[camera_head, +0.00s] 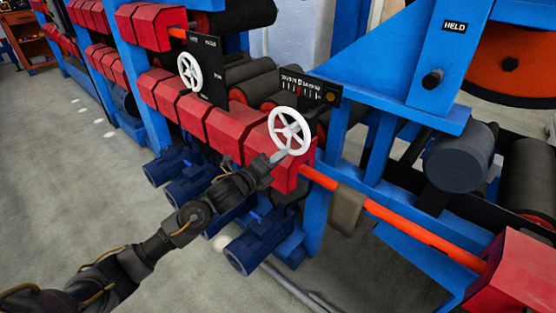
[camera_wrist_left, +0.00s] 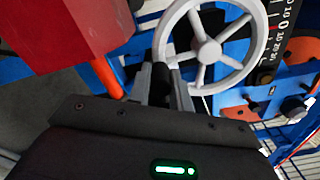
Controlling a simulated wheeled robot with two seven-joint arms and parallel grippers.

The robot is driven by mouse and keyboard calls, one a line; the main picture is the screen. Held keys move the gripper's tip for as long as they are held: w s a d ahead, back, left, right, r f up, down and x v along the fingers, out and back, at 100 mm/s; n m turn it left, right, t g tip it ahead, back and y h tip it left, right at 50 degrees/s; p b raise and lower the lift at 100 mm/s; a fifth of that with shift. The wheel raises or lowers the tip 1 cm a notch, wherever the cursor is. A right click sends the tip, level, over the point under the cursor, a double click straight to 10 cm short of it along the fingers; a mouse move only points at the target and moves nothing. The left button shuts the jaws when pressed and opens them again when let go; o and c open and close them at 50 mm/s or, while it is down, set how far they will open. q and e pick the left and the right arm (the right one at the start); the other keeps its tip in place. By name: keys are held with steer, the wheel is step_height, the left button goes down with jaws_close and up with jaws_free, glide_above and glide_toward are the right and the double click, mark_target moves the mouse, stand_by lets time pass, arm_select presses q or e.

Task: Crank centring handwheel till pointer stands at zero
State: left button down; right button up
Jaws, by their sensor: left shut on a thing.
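The white spoked handwheel (camera_head: 289,131) stands in front of the red housings, below a black scale plate (camera_head: 300,84) with white marks. In the left wrist view, the handwheel (camera_wrist_left: 208,50) fills the upper middle and part of the numbered scale plate (camera_wrist_left: 277,38) shows at the right edge. The pointer is too small to read. My left gripper (camera_head: 280,156) is shut on the handwheel at its lower left rim. Its fingers (camera_wrist_left: 167,82) meet the rim's lower left side in the wrist view; the exact grip is partly hidden. My right gripper is not in view.
A second white handwheel (camera_head: 189,71) on a black panel stands farther left. An orange-red bar (camera_head: 400,222) with a grey-brown cloth (camera_head: 347,208) runs to the right. Blue motors (camera_head: 250,246) sit below. A blue frame (camera_head: 420,65) rises at right. Grey floor is free at left.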

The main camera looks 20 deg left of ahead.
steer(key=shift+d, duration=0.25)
arm_select(q)
steer(key=c, duration=1.3)
jaws_free()
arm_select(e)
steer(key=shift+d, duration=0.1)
